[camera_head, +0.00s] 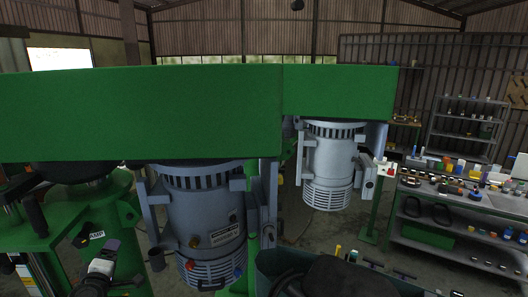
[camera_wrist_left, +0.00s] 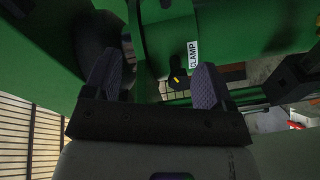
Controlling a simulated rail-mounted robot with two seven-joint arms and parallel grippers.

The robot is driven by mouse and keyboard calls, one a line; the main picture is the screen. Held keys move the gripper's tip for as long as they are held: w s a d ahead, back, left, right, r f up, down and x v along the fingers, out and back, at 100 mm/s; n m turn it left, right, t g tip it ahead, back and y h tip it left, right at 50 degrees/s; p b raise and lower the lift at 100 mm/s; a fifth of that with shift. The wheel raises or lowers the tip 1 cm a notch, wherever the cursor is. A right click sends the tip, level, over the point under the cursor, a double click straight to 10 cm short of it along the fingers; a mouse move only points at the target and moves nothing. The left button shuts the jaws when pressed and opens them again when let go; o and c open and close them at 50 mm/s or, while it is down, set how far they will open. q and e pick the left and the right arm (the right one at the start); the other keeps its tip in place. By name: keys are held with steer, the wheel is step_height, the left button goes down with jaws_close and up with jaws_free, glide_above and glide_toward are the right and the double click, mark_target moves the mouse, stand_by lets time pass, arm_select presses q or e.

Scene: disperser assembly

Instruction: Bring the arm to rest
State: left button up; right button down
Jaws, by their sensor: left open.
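My left gripper (camera_head: 104,258) is at the lower left of the head view, in front of green machinery and left of the large grey motor (camera_head: 204,215). In the left wrist view my left gripper (camera_wrist_left: 156,82) shows two dark, ridged fingers spread wide apart. Nothing is held between them. Beyond them is a green cylindrical part (camera_wrist_left: 225,30) with a white CLAMP label (camera_wrist_left: 193,54). I cannot tell how far it is from the fingertips. My right gripper is not in view.
A green beam (camera_head: 140,112) spans the left and middle above the grey motor. A second, lighter motor (camera_head: 328,165) hangs farther back. A workbench (camera_head: 450,195) with many small items stands at the right, with shelves (camera_head: 468,120) behind it. Open floor shows between.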

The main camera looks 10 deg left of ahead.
arm_select(q)
steer(key=s+d+r+m+h, duration=0.1)
steer(key=d+r+m+h, duration=0.3)
steer(key=r, duration=0.5)
steer(key=s+d+f+m+g+h, duration=0.1)
steer(key=s+d+m, duration=0.35)
steer(key=d, duration=0.25)
steer(key=s+d+f+m+g, duration=0.1)
steer(key=s+d+m, duration=0.2)
steer(key=d+m, duration=0.3)
steer(key=s+d+f+m+g+h, duration=0.2)
steer(key=s+d+f+m+g, duration=0.1)
steer(key=s+d+f, duration=0.75)
steer(key=s+d+f+m+g+h, duration=0.1)
steer(key=s+d+f+m+g, duration=0.25)
steer(key=s+d+f, duration=0.7)
steer(key=s+a+f+g, duration=0.3)
steer(key=s+f, duration=0.5)
steer(key=f, duration=0.1)
steer(key=shift+s+a+f, duration=0.2)
steer(key=shift+s+f, duration=0.1)
steer(key=shift+s, duration=0.05)
steer(key=shift+g, duration=0.25)
